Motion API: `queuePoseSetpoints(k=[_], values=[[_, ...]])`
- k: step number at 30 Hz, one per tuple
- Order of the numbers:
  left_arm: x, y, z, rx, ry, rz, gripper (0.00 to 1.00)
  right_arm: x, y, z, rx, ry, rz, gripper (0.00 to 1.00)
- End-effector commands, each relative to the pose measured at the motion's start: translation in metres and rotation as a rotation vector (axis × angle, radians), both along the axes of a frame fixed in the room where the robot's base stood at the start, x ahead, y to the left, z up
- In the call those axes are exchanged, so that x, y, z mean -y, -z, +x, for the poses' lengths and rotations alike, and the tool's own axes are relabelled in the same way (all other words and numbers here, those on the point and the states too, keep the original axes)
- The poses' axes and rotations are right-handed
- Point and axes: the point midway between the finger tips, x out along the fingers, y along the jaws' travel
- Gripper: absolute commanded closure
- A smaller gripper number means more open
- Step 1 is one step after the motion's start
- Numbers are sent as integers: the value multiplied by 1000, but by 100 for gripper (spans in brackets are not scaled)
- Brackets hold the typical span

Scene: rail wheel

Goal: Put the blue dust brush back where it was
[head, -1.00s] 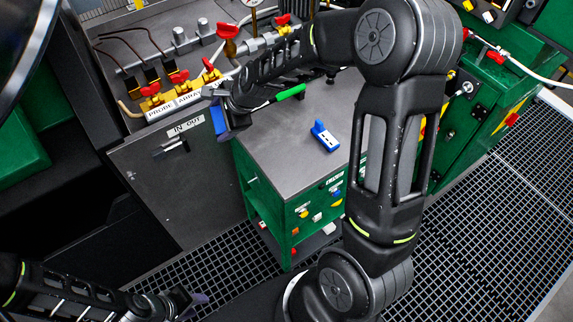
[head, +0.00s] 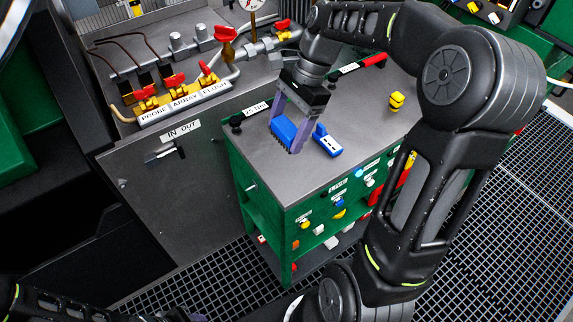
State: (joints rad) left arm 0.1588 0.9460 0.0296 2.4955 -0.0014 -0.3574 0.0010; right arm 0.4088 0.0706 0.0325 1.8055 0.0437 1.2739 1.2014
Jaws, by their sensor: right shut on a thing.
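The blue dust brush (head: 283,131) is a blue block between the fingers of my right gripper (head: 291,132). The gripper points down, shut on the brush, over the grey top of the green cabinet (head: 262,166). The brush is low, close to the top; I cannot tell whether it touches. A blue and white device (head: 327,141) stands on the top just right of the gripper. My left gripper (head: 190,317) barely shows at the bottom edge; its fingers are mostly cut off.
A yellow piece (head: 397,101) and a red-handled tool (head: 373,61) lie on the cabinet top. A black knob (head: 236,122) and a label (head: 257,108) are at its left edge. Yellow valves with red handles (head: 180,92) stand behind left. The front left of the top is clear.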

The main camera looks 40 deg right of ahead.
Motion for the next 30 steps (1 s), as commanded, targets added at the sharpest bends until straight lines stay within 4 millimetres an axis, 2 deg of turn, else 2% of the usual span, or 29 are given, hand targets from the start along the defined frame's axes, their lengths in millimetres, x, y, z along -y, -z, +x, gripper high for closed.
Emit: queuePoseSetpoints(k=[12,23,30], values=[[0,1,0,0,0,0,64,0,59,0,-1,0,1,60],[0,1,0,0,0,0,64,0,64,0,-1,0,1,60],[0,1,0,0,0,0,64,-1,94,0,-2,0,2,60]])
